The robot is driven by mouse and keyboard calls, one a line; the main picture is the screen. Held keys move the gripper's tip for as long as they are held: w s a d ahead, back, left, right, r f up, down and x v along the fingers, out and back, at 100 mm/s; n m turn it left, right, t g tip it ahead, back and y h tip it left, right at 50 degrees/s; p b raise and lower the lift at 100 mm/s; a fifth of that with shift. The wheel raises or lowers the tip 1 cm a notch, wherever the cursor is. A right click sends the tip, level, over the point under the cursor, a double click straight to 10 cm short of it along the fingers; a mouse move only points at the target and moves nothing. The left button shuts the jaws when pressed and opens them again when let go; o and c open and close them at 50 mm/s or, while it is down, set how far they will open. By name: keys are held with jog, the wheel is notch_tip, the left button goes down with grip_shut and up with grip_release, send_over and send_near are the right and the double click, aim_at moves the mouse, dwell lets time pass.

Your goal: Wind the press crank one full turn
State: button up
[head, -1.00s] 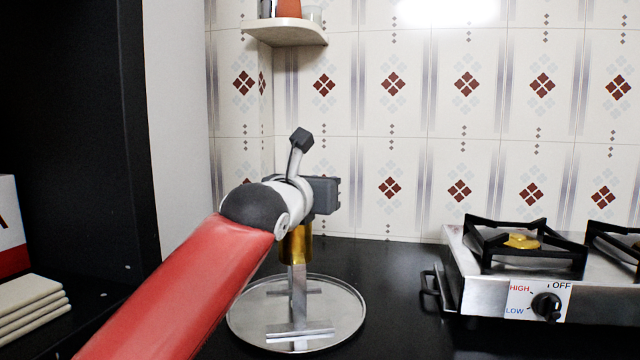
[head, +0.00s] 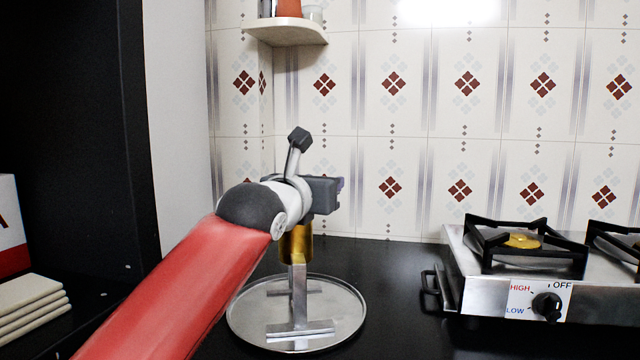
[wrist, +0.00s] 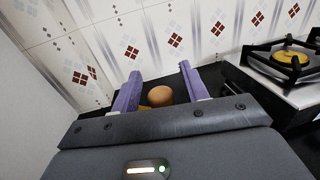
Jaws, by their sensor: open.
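The press stands in a round metal tray (head: 240,322), with a brass cylinder (head: 299,246) on a metal stand (head: 299,295). My arm and gripper hide its top in the head view. In the wrist view a round brown knob (wrist: 160,96), apparently the crank's handle, shows between the purple fingers of my gripper (wrist: 160,72). A bit of brass (wrist: 145,108) shows below it. My gripper is open, its fingers on either side of the knob; I cannot tell whether they touch it. In the head view my gripper (head: 340,184) is above and behind the cylinder. The crank arm is hidden.
A stove (head: 500,290) with black grates and a HIGH/LOW/OFF knob (head: 546,307) stands at the right. A corner shelf (head: 285,35) hangs on the tiled wall above. Stacked pale slabs (head: 32,308) lie at the left. The dark counter between tray and stove is clear.

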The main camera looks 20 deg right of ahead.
jog(key=v, duration=0.7)
jog(key=shift+s+a+b, duration=0.2)
jog(key=shift+b, duration=0.15)
jog(key=shift+r, duration=0.1)
